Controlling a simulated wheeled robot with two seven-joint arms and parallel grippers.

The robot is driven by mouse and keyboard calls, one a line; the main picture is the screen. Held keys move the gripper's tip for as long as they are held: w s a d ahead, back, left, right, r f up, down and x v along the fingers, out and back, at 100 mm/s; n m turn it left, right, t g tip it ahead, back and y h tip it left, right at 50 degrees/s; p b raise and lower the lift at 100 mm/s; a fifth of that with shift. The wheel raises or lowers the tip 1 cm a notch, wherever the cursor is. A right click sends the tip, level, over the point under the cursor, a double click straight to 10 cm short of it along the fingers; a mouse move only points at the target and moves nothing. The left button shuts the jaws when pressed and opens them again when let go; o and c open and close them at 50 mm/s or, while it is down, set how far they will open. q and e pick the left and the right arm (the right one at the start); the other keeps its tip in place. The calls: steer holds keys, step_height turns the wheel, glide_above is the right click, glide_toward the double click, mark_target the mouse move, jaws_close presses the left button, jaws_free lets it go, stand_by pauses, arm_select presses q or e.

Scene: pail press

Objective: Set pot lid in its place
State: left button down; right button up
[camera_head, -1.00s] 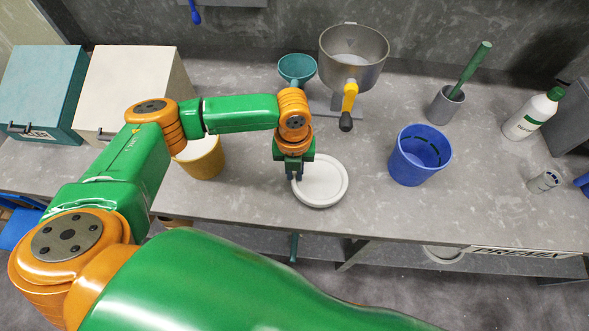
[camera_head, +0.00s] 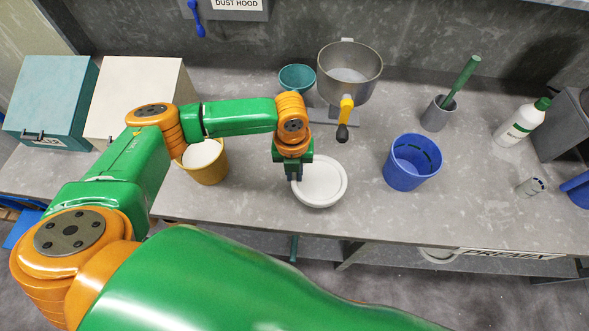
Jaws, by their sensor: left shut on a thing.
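The pot lid is the white round disc with a raised rim (camera_head: 322,184), in the middle of the head view near the bench's front edge. My left gripper (camera_head: 295,176) points down at the lid's left side and is shut on its edge. The fingertips are partly hidden, and I cannot tell whether the lid touches the bench. A yellow pail (camera_head: 207,171) with a white top or filling stands to the left, partly behind my left arm. An open blue pail (camera_head: 412,163) stands to the right of the lid. My right gripper is not in view.
A metal hopper with a yellow-handled crank (camera_head: 349,73) and a teal bowl (camera_head: 297,78) stand behind the lid. Teal (camera_head: 52,98) and cream boxes (camera_head: 135,84) are at left. A grey cup with a green-handled tool (camera_head: 438,113) and white bottle (camera_head: 521,123) are at right.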

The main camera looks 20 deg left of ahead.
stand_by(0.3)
arm_select(q)
step_height(320, 180, up, 3)
steer(key=shift+f+p, duration=0.1)
steer(key=shift+p, duration=0.65)
step_height(320, 180, up, 5)
steer(key=shift+r, duration=0.2)
